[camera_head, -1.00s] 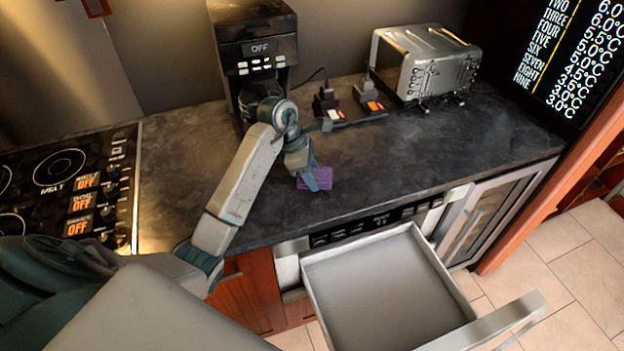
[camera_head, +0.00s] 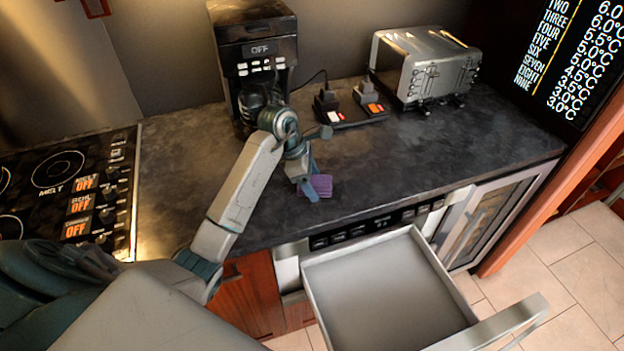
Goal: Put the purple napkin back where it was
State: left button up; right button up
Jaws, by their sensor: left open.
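The purple napkin (camera_head: 321,185) lies on the dark countertop, near its front edge and above the open drawer in the picture. My left gripper (camera_head: 311,190) is open at the napkin's left side, with its fingers pointing down; one finger overlaps the napkin's left edge. I cannot tell whether it touches the napkin. The microwave drawer (camera_head: 380,290) is pulled out below the counter, and its grey inside looks empty. My right gripper is not in view.
A coffee maker (camera_head: 255,55) stands at the back of the counter (camera_head: 430,145). A switch block (camera_head: 350,112) and a silver toaster (camera_head: 425,65) stand to its right. A stovetop (camera_head: 70,185) is at the left. The drawer front (camera_head: 500,325) juts out over the floor.

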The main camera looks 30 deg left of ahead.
aim_at(312, 180)
pick_arm(q)
jog(key=b+v, duration=0.2)
jog(key=v, duration=0.2)
jog(key=shift+a+r, duration=0.25)
jog(key=shift+r, duration=0.1)
jog(key=p+v, duration=0.3)
jog(key=v, duration=0.4)
jog(key=shift+p, duration=0.35)
jog(key=shift+r, duration=0.1)
jog(key=shift+d, duration=0.1)
